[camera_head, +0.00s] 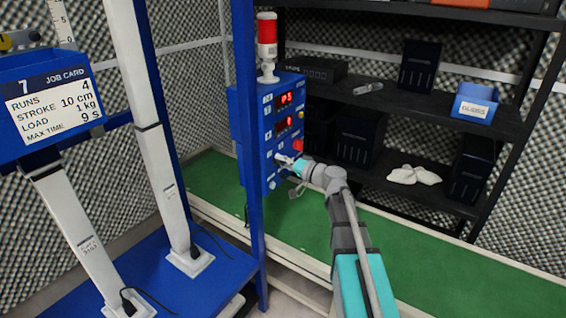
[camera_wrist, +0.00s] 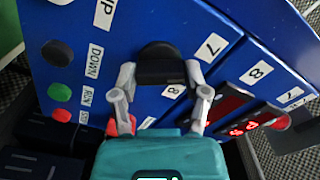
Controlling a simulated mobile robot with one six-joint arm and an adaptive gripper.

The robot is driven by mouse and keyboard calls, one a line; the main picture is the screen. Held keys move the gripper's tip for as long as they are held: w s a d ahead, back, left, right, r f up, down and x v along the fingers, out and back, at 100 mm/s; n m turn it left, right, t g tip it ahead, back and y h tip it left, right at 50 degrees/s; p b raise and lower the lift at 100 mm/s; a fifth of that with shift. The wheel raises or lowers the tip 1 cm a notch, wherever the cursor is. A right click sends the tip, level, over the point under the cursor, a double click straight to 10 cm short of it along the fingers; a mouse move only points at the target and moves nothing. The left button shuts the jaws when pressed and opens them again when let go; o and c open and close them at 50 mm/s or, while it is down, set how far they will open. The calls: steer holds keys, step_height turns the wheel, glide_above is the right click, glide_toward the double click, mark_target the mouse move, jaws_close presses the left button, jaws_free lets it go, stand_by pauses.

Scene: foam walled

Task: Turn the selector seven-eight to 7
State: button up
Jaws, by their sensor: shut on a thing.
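The selector seven-eight is a black knob (camera_wrist: 160,60) on the blue control panel (camera_head: 262,135). A white label 7 (camera_wrist: 211,47) sits to its right and a label 8 (camera_wrist: 173,91) just below its right side in the wrist view. My gripper (camera_wrist: 160,72) has one finger on each side of the knob and is shut on it. In the head view my gripper (camera_head: 285,160) reaches the panel's lower part and hides the knob. I cannot tell exactly which label the knob points to.
Red displays (camera_head: 286,99) and a red beacon (camera_head: 267,38) belong to the panel. Green (camera_wrist: 60,92) and red (camera_wrist: 61,116) buttons lie left of the knob. A blue post (camera_head: 246,120) stands left; dark shelving (camera_head: 450,112) stands behind. A job card (camera_head: 48,104) hangs at far left.

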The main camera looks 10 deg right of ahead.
steer(key=o, duration=1.2)
steer(key=shift+c, duration=0.2)
steer(key=v, duration=1.2)
